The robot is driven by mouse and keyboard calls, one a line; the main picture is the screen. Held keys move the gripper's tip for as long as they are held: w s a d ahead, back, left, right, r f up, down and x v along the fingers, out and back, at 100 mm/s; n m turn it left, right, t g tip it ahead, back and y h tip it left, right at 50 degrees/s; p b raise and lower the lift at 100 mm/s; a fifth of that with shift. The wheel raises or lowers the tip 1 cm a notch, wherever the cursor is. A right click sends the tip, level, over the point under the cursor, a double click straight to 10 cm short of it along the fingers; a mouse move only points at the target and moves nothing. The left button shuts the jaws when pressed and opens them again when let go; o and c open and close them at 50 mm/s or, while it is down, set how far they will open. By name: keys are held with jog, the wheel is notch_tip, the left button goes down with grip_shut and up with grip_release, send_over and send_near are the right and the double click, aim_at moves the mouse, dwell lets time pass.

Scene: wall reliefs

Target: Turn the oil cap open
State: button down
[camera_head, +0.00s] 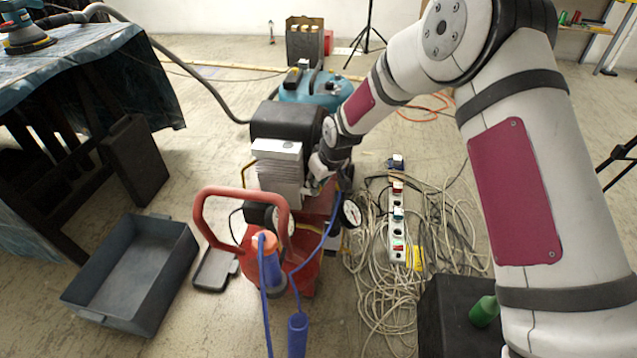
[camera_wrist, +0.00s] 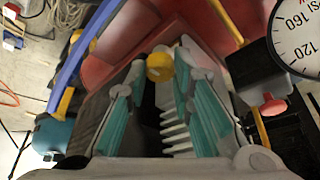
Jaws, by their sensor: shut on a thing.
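The oil cap (camera_wrist: 160,67) is a small yellow knob in the wrist view, low on the red compressor (camera_wrist: 140,25). My gripper (camera_wrist: 158,82) has its teal-padded fingers on either side of the cap and is shut on it. In the head view, my gripper (camera_head: 318,180) reaches down beside the pale finned cylinder (camera_head: 280,165) of the compressor, and the cap is hidden there. Whether the cap has turned cannot be told.
A pressure gauge (camera_wrist: 298,38) and a small red knob (camera_wrist: 270,104) are close to the right of my gripper. A blue hose (camera_wrist: 75,60) runs at the left. Tangled cables and a power strip (camera_head: 397,225) lie right of the compressor. A grey bin (camera_head: 105,310) stands left.

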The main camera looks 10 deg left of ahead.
jog(key=c, duration=1.4)
grip_release()
jog(key=v, duration=1.2)
